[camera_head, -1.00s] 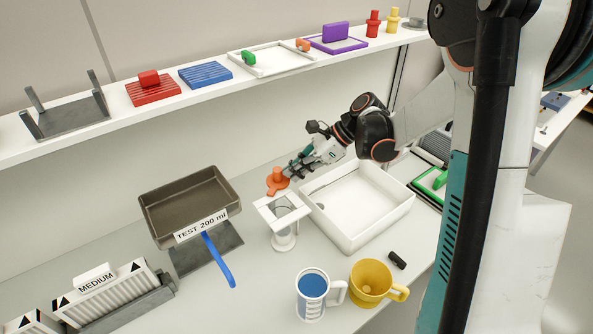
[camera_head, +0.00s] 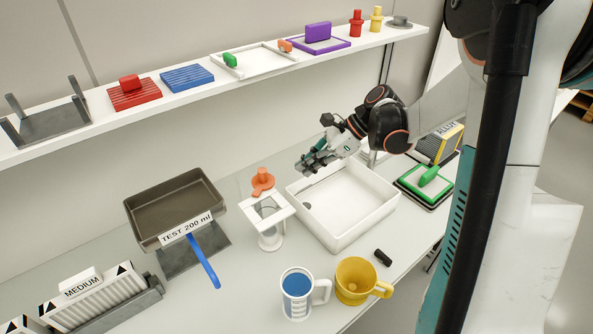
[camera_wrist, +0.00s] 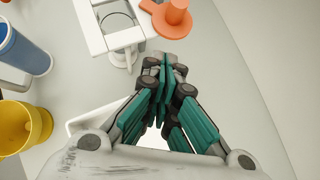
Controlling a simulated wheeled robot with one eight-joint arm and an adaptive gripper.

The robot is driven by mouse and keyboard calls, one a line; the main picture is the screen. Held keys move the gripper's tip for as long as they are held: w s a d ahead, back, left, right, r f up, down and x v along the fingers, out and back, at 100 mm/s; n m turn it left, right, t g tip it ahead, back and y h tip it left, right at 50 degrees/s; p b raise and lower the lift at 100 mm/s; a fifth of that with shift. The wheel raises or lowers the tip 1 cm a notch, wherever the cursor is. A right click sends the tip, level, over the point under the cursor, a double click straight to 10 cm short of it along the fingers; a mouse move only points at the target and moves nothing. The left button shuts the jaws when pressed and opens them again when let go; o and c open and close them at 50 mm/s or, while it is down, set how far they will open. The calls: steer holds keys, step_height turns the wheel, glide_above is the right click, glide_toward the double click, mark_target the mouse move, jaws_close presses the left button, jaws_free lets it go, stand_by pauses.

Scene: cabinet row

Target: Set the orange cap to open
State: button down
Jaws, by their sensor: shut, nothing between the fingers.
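The orange cap (camera_head: 262,181) has a round knob and a flat tab, and sits at the back edge of a white square-topped stand (camera_head: 268,212) on the bench. In the wrist view the cap (camera_wrist: 173,17) is at the top, beside the stand's white frame (camera_wrist: 91,27). The square opening of the stand shows a clear round vessel below it. My gripper (camera_head: 304,168) is shut and empty, to the right of the cap and apart from it, above the left back part of a white tray. In the wrist view its fingertips (camera_wrist: 165,62) are together just below the cap.
The white tray (camera_head: 377,208) stands right of the stand. A grey pan (camera_head: 134,211) labelled TEST 200 ml is to the left. A white mug (camera_head: 296,309) with blue contents and a yellow mug (camera_head: 343,290) stand in front. A shelf (camera_head: 189,103) runs along the back.

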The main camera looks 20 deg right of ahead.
steer(key=w+p+v, duration=0.1)
steer(key=v, duration=0.4)
step_height(320, 180, up, 15)
steer(key=n+t+h+p, duration=0.1)
steer(key=n+h+p, duration=0.95)
steer(key=n, duration=1.15)
glide_above(263, 176)
steer(key=w+p, duration=0.2)
steer(key=p, duration=0.1)
steer(key=y, duration=0.3)
steer(key=w+d+b+x, duration=0.15)
steer(key=b+x, duration=0.25)
steer(key=x, duration=1.6)
steer(key=shift+n+h, duration=0.25)
steer(key=shift+n, duration=0.05)
steer(key=s, duration=0.4)
steer(key=shift+s+r+b, duration=0.25)
steer(key=shift+s+b, duration=0.1)
